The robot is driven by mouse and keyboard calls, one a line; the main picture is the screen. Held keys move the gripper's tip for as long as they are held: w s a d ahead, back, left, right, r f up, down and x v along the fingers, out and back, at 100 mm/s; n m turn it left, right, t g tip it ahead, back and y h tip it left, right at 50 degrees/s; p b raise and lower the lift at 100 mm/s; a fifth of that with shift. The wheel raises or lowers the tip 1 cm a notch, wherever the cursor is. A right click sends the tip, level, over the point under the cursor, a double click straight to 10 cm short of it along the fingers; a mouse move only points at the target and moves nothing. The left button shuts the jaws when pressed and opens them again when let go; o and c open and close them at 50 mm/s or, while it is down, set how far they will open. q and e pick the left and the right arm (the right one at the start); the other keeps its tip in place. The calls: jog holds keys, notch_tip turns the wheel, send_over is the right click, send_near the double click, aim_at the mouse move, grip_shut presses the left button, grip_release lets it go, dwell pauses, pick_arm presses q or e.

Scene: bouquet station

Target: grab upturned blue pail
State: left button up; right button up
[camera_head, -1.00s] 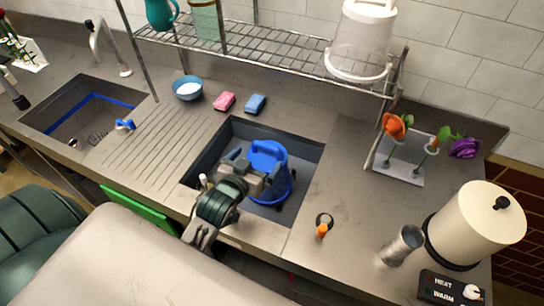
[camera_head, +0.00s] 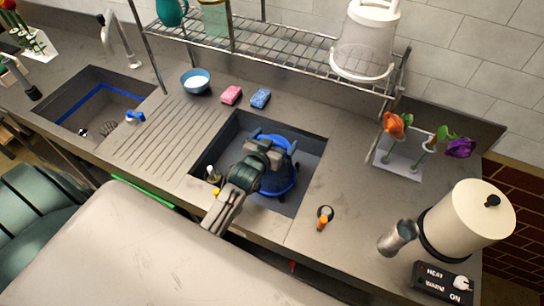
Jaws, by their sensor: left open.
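The blue pail (camera_head: 284,178) stands upside down in the right-hand sink basin (camera_head: 305,194), its closed end up. My left gripper (camera_head: 271,152) is over the pail and hides its near left part. The gripper is open; its fingers are mostly hidden behind the wrist, and I cannot tell whether they touch the pail. My right gripper is not clearly in view.
A white lidded pail (camera_head: 364,45) stands on the wire rack (camera_head: 290,48) above. Pink (camera_head: 231,95) and blue (camera_head: 261,98) sponges and a blue bowl (camera_head: 196,81) lie behind the basin. A flower holder (camera_head: 400,160), metal cup (camera_head: 397,238) and cream urn (camera_head: 470,218) stand at right.

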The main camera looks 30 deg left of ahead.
pick_arm(q)
jog(key=c, duration=1.3)
